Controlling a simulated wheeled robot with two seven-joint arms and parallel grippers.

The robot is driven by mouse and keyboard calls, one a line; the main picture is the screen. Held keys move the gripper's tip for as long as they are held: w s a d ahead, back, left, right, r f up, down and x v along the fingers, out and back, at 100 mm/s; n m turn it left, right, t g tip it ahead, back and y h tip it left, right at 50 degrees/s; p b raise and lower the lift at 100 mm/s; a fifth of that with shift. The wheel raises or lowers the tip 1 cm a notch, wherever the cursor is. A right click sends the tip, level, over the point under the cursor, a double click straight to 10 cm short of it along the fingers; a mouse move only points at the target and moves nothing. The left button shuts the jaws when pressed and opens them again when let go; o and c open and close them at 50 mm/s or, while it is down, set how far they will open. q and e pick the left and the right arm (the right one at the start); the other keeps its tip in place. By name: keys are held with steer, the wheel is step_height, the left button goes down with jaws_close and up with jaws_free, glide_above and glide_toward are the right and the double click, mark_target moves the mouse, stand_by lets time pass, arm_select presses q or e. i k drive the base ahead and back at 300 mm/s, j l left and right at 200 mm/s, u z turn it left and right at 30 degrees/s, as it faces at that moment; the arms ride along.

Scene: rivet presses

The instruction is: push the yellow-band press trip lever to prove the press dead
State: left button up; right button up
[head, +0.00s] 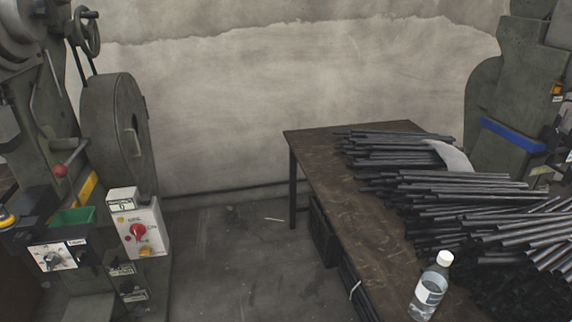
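The yellow-band press (115,120) stands at the left in the head view, grey-green, with a yellow band (86,190) partly hidden behind a lever. A lever with a red ball knob (60,171) sticks out at its front; I take it for the trip lever. A pale switch box (139,229) with a red rotary switch (137,231) is on the press's right side. The switch's exact position is too small to read. Neither of my grippers is in view.
A brown table (318,150) at the right holds stacked dark tubes (450,187), a pale cloth (452,157) and a water bottle (431,287). A blue-band press (512,135) stands behind it. Open floor (240,265) lies between the yellow-band press and the table.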

mark_target(60, 170)
steer(key=u, duration=1.25)
